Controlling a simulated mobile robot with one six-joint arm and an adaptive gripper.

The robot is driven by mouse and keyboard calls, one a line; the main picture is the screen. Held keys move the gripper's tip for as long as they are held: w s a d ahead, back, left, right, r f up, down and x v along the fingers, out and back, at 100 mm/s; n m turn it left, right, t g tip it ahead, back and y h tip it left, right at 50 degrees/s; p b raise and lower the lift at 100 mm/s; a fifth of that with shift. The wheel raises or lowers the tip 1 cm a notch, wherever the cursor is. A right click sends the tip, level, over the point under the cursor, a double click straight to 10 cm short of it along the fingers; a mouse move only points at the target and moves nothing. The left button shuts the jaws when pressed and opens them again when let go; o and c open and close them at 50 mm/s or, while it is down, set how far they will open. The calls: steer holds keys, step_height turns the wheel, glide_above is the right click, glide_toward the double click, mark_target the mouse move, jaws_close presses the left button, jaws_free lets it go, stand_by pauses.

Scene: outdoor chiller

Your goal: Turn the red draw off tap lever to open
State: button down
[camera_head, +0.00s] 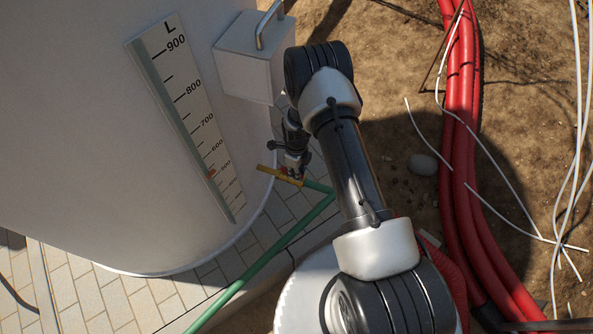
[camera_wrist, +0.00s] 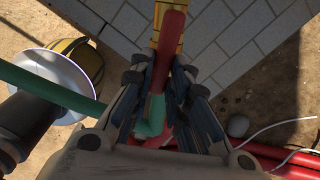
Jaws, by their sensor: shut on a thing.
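The red tap lever (camera_wrist: 172,32) runs lengthwise between my gripper's fingers in the wrist view, its rounded end reaching past the fingertips. My gripper (camera_wrist: 163,76) is shut on it, a finger on each side. The yellow brass tap (camera_wrist: 158,14) shows behind the lever. In the head view the brass tap (camera_head: 267,171) sticks out low on the white tank (camera_head: 90,150), and my gripper (camera_head: 292,169) is right at it. The lever is mostly hidden there by my gripper. A green hose (camera_head: 265,250) runs from the tap; it also shows in the wrist view (camera_wrist: 45,92).
A grey box with a handle (camera_head: 250,60) is on the tank above the tap. Red pipes (camera_head: 462,130) and loose white cables lie on the soil at right. Grey paving (camera_head: 120,300) surrounds the tank base. A yellow-black reel-like object (camera_wrist: 78,60) shows in the wrist view.

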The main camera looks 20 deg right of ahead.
stand_by(0.3)
steer(key=shift+w+d+f+n+b, duration=0.2)
steer(key=shift+n+b, duration=0.3)
steer(key=shift+b, duration=0.2)
steer(key=shift+r+n, duration=0.2)
steer(key=shift+n, duration=0.1)
steer(key=shift+w, duration=0.1)
steer(key=c, duration=1.5)
jaws_free()
steer(key=shift+r, duration=0.1)
step_height(320, 180, up, 7)
steer(key=shift+r, duration=0.2)
